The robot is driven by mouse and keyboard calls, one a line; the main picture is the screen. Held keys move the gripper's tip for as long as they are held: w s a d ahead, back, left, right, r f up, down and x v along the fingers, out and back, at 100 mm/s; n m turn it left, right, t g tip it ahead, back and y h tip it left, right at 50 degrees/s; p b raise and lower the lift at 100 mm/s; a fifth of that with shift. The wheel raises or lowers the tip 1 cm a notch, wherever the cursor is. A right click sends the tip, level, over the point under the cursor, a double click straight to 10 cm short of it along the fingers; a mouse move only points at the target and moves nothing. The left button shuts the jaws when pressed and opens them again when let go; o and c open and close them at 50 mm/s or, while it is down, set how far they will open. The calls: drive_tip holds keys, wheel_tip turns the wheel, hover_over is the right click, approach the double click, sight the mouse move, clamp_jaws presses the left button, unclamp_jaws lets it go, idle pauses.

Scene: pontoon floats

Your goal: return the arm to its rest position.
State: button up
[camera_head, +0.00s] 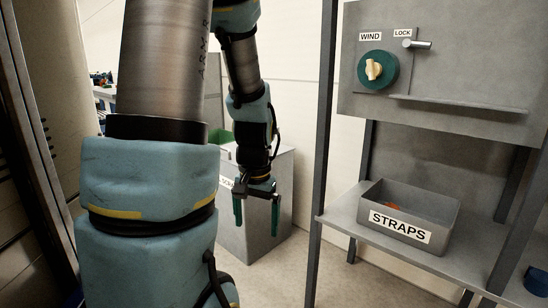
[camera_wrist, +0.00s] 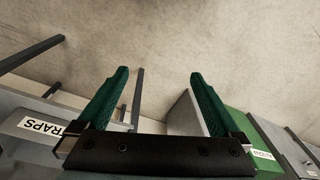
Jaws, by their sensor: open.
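My arm fills the left half of the head view, with blue padded links and grey metal tubes. My gripper (camera_head: 257,212) hangs down at the end of the arm, its two green fingers spread apart with nothing between them. It is in front of a grey box-shaped bin, left of the shelf post. In the wrist view my gripper (camera_wrist: 155,92) also shows open and empty, with bare floor beyond the fingertips.
A grey STRAPS bin (camera_head: 406,223) with something orange inside stands on the shelf (camera_head: 353,229) at right. Above it is a panel (camera_head: 447,70) with a WIND knob (camera_head: 377,69) and a LOCK lever (camera_head: 416,43). A grey box (camera_head: 284,190) stands behind my gripper. A post (camera_head: 322,140) rises between gripper and shelf.

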drive_tip(key=s+a+r+n, duration=0.2)
drive_tip(key=s+a+n, duration=0.1)
drive_tip(key=s, duration=0.2)
wheel_tip(320, 180, up, 16)
drive_tip(key=p, duration=1.6)
drive_tip(key=shift+w+d+t, duration=0.2)
drive_tip(key=shift+w+t, duration=0.1)
